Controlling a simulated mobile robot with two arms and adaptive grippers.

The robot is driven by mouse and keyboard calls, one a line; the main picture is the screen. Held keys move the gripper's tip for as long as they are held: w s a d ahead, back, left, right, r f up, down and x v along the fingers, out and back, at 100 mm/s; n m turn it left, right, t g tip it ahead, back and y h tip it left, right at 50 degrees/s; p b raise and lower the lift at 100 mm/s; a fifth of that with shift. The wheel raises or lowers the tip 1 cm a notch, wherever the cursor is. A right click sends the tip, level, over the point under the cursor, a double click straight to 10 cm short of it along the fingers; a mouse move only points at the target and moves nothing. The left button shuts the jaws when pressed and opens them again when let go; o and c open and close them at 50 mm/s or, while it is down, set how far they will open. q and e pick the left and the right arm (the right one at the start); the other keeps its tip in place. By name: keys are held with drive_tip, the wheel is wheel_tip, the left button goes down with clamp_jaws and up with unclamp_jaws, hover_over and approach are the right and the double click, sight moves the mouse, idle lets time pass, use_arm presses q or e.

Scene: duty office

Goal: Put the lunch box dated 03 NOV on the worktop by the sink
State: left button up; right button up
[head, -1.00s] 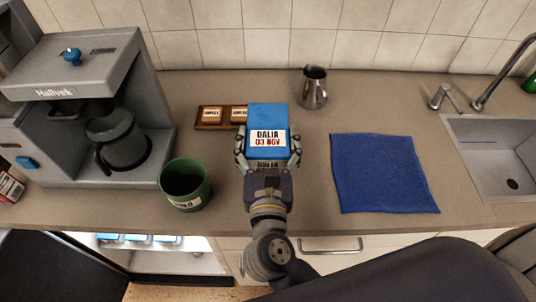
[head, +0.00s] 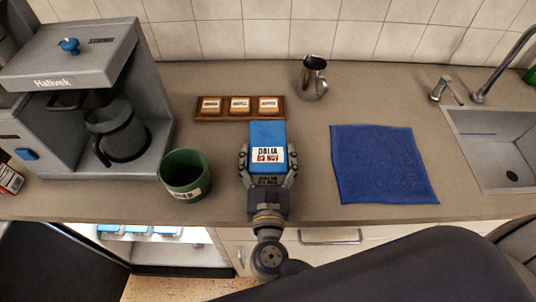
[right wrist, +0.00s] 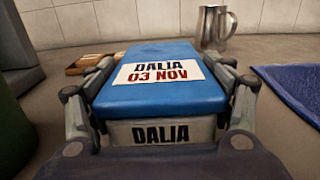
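The lunch box (head: 267,138) has a blue lid with a label reading DALIA 03 NOV; it also fills the middle of the right wrist view (right wrist: 165,95). My right gripper (head: 267,165) is shut on it, with a finger along each side. The box is at the worktop (head: 300,195), left of the blue cloth; whether its base touches the surface is hard to tell. The sink (head: 497,150) is at the right, beyond the cloth. My left gripper is not in view.
A blue cloth (head: 382,165) lies between box and sink. A metal jug (head: 313,80) and a wooden tray (head: 205,117) with three labelled pieces stand behind. A green mug (head: 185,175) and coffee machine (head: 75,90) are left. An open fridge (head: 165,250) below holds more blue-lidded boxes.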

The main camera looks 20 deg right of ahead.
drive_tip(key=o, duration=0.4)
drive_tip(key=shift+o, duration=0.2)
drive_tip(key=shift+r, duration=0.15)
drive_tip(key=b+v, duration=0.2)
drive_tip(key=v, duration=0.3)
drive_tip(key=b+v, duration=0.2)
drive_tip(key=v, duration=0.3)
drive_tip(key=shift+s+a+f, duration=0.1)
drive_tip(key=shift+s+f, duration=0.1)
drive_tip(key=shift+s, duration=0.2)
drive_tip(key=shift+s+a+r, duration=0.15)
drive_tip(key=shift+s+r, duration=0.05)
drive_tip(key=shift+s, duration=0.45)
